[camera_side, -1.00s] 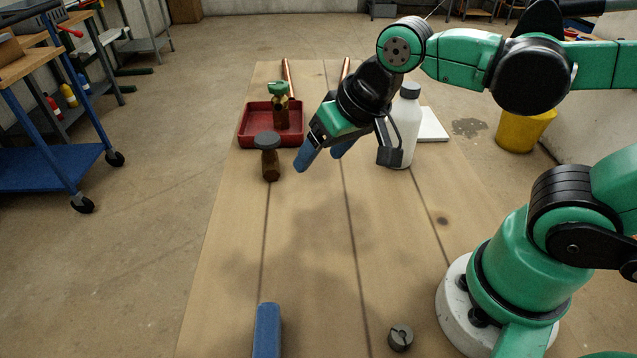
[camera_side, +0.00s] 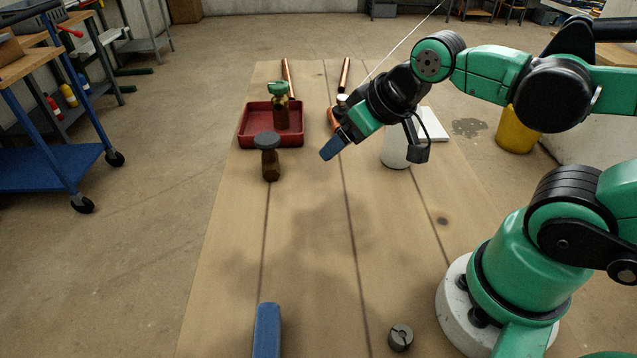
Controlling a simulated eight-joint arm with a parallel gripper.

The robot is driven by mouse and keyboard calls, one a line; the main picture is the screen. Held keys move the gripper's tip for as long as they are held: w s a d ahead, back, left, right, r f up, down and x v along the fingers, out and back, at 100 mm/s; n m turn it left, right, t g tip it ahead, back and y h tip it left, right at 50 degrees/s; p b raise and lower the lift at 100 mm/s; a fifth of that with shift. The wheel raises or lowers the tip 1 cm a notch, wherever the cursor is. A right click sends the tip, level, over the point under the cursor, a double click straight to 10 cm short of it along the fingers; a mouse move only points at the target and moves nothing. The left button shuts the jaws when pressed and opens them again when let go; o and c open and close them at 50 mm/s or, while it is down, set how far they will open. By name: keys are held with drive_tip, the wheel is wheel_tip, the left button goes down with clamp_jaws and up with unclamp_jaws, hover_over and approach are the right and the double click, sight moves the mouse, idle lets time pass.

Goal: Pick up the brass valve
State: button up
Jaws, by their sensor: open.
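The brass valve (camera_side: 281,112), with a green handle on top, stands upright in the red tray (camera_side: 243,137) at the back left of the bench. My gripper (camera_side: 334,148) is in the air to the right of the valve and nearer the camera, apart from it. It points down and to the left. One blue fingertip shows clearly; the other is hidden or lined up with it. Nothing shows between the fingers, and the jaws are open.
A brown bottle-like item with a dark grey cap (camera_side: 268,157) stands just in front of the tray. A white bottle (camera_side: 396,157) is partly hidden behind my gripper. A blue object (camera_side: 267,330) and a grey ring (camera_side: 400,338) lie at the front. The middle bench (camera_side: 310,240) is clear.

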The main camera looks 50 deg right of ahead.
drive_tip(key=o, duration=0.4)
drive_tip(key=shift+c, duration=0.2)
drive_tip(key=m+t+y, duration=0.4)
drive_tip(key=m+y, duration=0.2)
drive_tip(key=m, duration=2.2)
approach(271, 137)
drive_tip(key=x, duration=0.4)
drive_tip(key=shift+w+a+f, duration=0.1)
drive_tip(key=shift+w+a, duration=0.2)
drive_tip(key=shift+w+d+f+m+y, duration=0.15)
drive_tip(key=shift+f+m+y, duration=0.15)
drive_tip(key=shift+m, duration=0.6)
drive_tip(key=shift+x, duration=2.75)
